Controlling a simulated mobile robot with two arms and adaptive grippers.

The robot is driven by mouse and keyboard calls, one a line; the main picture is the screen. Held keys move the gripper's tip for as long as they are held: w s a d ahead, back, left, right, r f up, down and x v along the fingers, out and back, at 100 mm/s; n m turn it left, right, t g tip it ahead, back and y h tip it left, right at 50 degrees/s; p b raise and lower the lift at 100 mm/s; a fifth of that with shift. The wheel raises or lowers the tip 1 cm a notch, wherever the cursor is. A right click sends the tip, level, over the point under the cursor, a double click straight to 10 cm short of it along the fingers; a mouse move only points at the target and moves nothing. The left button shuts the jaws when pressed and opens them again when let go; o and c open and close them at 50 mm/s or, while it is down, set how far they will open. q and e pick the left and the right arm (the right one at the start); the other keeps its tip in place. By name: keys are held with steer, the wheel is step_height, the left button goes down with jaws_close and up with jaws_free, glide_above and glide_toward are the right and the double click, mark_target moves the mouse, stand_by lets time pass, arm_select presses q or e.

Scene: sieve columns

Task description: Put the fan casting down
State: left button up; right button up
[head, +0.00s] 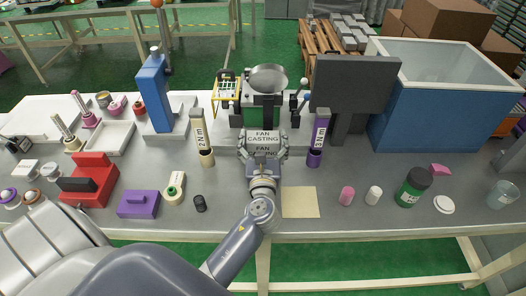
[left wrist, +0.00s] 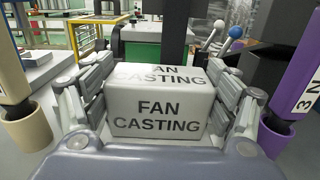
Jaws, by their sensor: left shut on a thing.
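The fan casting (head: 263,137) is a light grey block with "FAN CASTING" printed on it. My left gripper (head: 263,146) is shut on it, with a finger on each side, near the middle of the bench. In the left wrist view the fan casting (left wrist: 158,110) sits upright between the two finger pads of the left gripper (left wrist: 160,95). I cannot tell whether its underside touches anything. My right gripper is not in view.
A beige 2 Nm tool (head: 203,140) stands left of the casting and a purple 3 Nm tool (head: 317,140) right of it. Behind is a green machine (head: 262,112) with a round pan. A beige mat (head: 300,202) lies bare in front right. A blue bin (head: 430,110) stands right.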

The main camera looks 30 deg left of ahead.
mark_target(263, 150)
arm_select(q)
steer(key=shift+f+b, duration=0.6)
steer(key=shift+f, duration=1.2)
steer(key=shift+f, duration=0.1)
steer(key=o, duration=1.3)
steer(key=shift+f, duration=0.1)
steer(key=shift+c, duration=0.2)
steer(key=shift+o, duration=1.3)
steer(key=shift+s, duration=0.1)
